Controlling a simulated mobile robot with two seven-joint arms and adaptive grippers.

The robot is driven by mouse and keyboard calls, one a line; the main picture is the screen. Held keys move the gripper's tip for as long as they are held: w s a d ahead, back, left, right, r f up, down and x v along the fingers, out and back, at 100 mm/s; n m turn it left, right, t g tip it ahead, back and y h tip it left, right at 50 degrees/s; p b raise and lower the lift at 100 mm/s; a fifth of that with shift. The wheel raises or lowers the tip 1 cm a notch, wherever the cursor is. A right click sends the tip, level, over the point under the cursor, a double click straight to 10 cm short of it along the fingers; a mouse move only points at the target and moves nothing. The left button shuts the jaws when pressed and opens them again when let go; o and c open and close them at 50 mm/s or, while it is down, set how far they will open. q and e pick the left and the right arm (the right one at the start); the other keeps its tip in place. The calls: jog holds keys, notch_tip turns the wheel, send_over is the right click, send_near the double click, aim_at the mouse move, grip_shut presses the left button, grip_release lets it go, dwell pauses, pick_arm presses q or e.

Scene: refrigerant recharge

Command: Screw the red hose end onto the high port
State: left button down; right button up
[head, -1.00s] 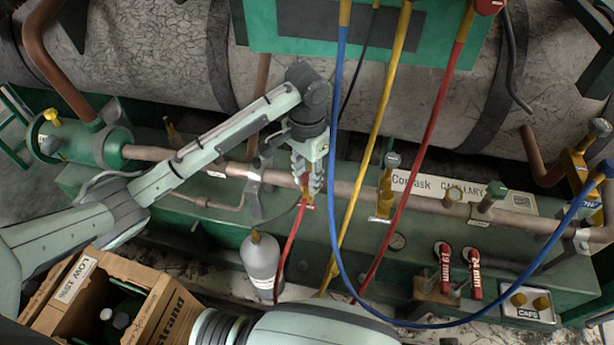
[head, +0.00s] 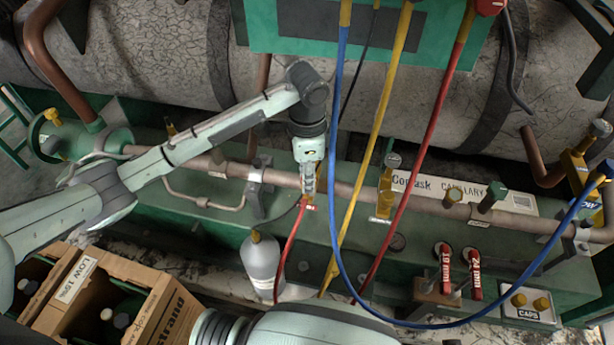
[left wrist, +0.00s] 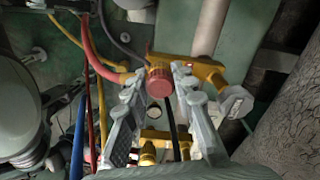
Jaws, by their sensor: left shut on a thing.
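My left gripper (head: 307,182) points down over the copper pipe in the head view, shut on the red hose end. In the left wrist view the ribbed red hose end (left wrist: 159,82) sits between the two fingertips, with the red hose (left wrist: 95,55) curving away from it to the upper left. A brass valve fitting (left wrist: 203,70) is right beside it; I cannot tell how far the threads are engaged. In the head view the red hose (head: 291,250) hangs below the gripper. My right gripper is out of view.
A blue hose (head: 337,220) and a yellow hose (head: 375,130) hang just right of the gripper. A grey bottle (head: 262,262) stands below it. A cardboard box (head: 150,305) is at lower left. Another brass valve (head: 386,190) is on the pipe to the right.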

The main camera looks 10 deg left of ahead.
pick_arm(q)
jog(key=shift+w, duration=0.1)
jog(key=m, duration=0.3)
jog(key=shift+a, duration=0.1)
jog(key=c, duration=1.2)
grip_release()
jog(key=shift+f, duration=0.1)
jog(key=shift+o, duration=0.2)
jog(key=shift+r, duration=2.3)
